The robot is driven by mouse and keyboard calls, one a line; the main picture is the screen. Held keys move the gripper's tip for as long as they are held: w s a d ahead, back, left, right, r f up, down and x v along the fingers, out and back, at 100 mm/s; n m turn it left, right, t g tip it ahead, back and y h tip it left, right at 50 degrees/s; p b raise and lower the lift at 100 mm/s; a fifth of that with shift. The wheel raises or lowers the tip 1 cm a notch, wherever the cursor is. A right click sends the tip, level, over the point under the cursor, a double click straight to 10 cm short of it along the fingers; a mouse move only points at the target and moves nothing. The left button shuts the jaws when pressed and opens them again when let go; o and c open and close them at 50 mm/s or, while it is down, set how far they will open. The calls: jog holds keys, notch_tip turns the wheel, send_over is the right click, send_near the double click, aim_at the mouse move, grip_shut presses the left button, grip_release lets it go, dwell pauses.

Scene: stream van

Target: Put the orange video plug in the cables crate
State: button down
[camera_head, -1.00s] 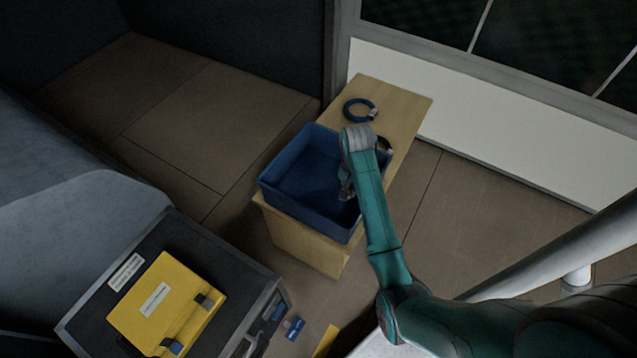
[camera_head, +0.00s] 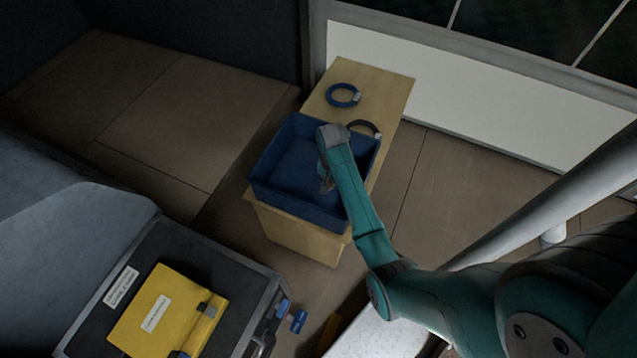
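A blue open crate (camera_head: 268,155) stands on a light wooden bench; its visible floor is bare. My gripper (camera_head: 326,188) hangs from my teal arm over the right part of the crate, pointing down. The wrist and forearm cover most of it, and its fingers are small and dark, so I cannot tell whether they are open or hold anything. No orange plug shows in this view.
The wooden bench (camera_head: 385,88) carries a blue cable coil (camera_head: 342,96) and a dark cable coil (camera_head: 366,127) behind the crate. A yellow case (camera_head: 165,312) lies on a dark box (camera_head: 225,250) at lower left. A small blue object (camera_head: 298,320) is beside that box. A white wall panel stands behind the bench.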

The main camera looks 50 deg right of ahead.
notch_tip(320, 180, down, 10)
jog(key=shift+r, duration=0.1)
dwell(0.4)
jog(key=c, duration=1.1)
grip_release()
notch_tip(320, 180, up, 12)
dwell(0.8)
